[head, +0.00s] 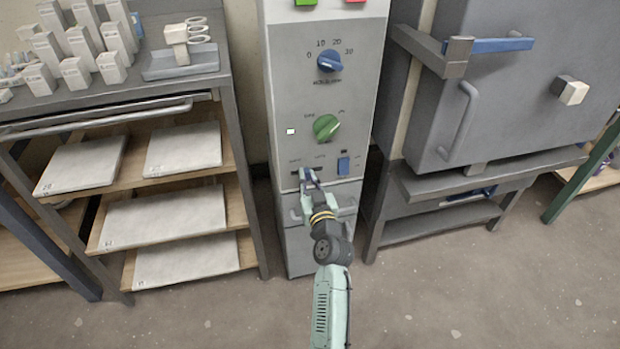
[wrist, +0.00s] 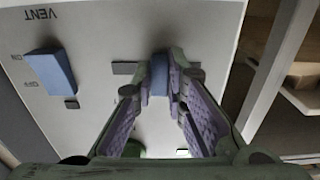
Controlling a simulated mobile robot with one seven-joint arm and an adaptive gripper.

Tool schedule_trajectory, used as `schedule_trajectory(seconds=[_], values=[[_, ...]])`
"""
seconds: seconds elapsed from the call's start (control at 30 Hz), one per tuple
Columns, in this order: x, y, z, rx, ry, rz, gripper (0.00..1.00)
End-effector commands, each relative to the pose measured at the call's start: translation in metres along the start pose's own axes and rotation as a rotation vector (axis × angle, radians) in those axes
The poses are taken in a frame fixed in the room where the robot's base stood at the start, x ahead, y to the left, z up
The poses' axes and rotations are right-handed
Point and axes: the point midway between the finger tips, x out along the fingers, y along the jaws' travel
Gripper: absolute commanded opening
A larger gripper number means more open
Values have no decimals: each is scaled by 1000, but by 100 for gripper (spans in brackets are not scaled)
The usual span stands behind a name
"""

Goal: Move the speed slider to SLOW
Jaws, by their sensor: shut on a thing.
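The control panel (head: 300,105) is a tall pale cabinet face. The speed slider's blue knob (wrist: 159,76) sits between the two purple-padded fingers of my gripper (wrist: 172,92) in the wrist view. The fingers are shut on it. Part of its dark slot (wrist: 125,68) shows beside the fingers, on the left in that view. In the head view my gripper (head: 309,179) reaches up to the lower panel and covers the knob. Small labels stand by the slot, too small to read, so I cannot tell which end is SLOW.
A blue rocker switch (head: 343,166) is right of my gripper; in the wrist view the switch (wrist: 50,72) is by the word VENT. A green dial (head: 326,127) and a blue dial (head: 330,61) are above. A shelf rack (head: 243,170) stands left, a grey kiln (head: 520,95) right.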

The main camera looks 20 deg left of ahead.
Motion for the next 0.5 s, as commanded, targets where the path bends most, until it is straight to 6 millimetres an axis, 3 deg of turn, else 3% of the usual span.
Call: schedule_trajectory(seconds=[0.03, 0.17, 0.47, 0.5], values=[[0, -12, -1, 2, -4, -7, 0], [0, -27, -1, 1, -3, -5, 0], [0, -31, 1, 2, -2, -8, 0], [0, -31, 1, 2, -2, -8, 15]])
